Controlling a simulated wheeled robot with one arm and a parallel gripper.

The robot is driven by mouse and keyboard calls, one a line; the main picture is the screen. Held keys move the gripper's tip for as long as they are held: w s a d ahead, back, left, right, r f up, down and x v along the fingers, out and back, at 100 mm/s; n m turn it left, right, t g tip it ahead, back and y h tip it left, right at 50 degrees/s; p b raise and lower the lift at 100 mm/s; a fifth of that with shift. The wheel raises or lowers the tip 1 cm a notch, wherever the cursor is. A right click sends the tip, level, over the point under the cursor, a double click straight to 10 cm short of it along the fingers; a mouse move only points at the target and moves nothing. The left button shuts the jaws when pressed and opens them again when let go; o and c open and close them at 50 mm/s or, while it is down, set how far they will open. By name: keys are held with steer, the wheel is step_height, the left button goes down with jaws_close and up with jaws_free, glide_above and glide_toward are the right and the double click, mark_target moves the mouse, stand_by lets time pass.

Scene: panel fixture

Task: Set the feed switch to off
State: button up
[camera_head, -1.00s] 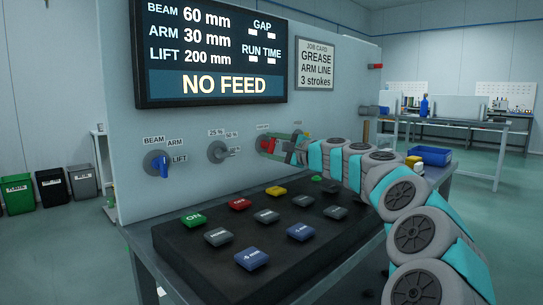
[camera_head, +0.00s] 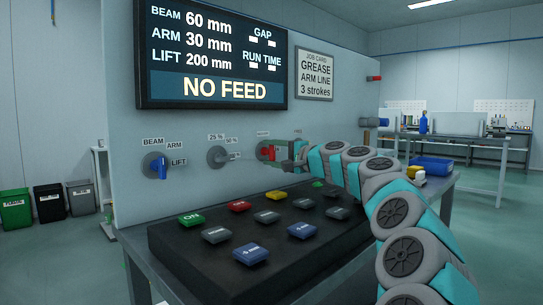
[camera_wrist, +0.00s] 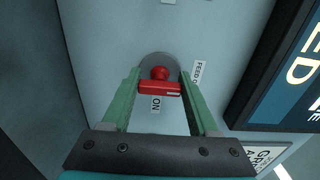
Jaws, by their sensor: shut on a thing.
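The feed switch is a red knob (camera_wrist: 160,73) on a round grey plate, with a red bar handle and a white line near the handle's right end in the wrist view. A label starting "FEED O" (camera_wrist: 199,73) is to its right and an "ON" label (camera_wrist: 156,105) is below. My gripper (camera_wrist: 161,84) is shut on the red handle, one green finger at each end. In the head view the red switch (camera_head: 265,152) is the rightmost panel switch, partly hidden by my gripper (camera_head: 284,151).
A blue switch (camera_head: 161,166) and a grey switch (camera_head: 219,157) are to the left. The display (camera_head: 212,52) reads "NO FEED". Below, a black button box (camera_head: 165,243) with several coloured buttons stands on the table. A job card (camera_head: 314,72) hangs on the panel.

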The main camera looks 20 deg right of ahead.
steer(key=shift+f, duration=0.1)
steer(key=o, duration=1.4)
steer(key=shift+v, duration=3.9)
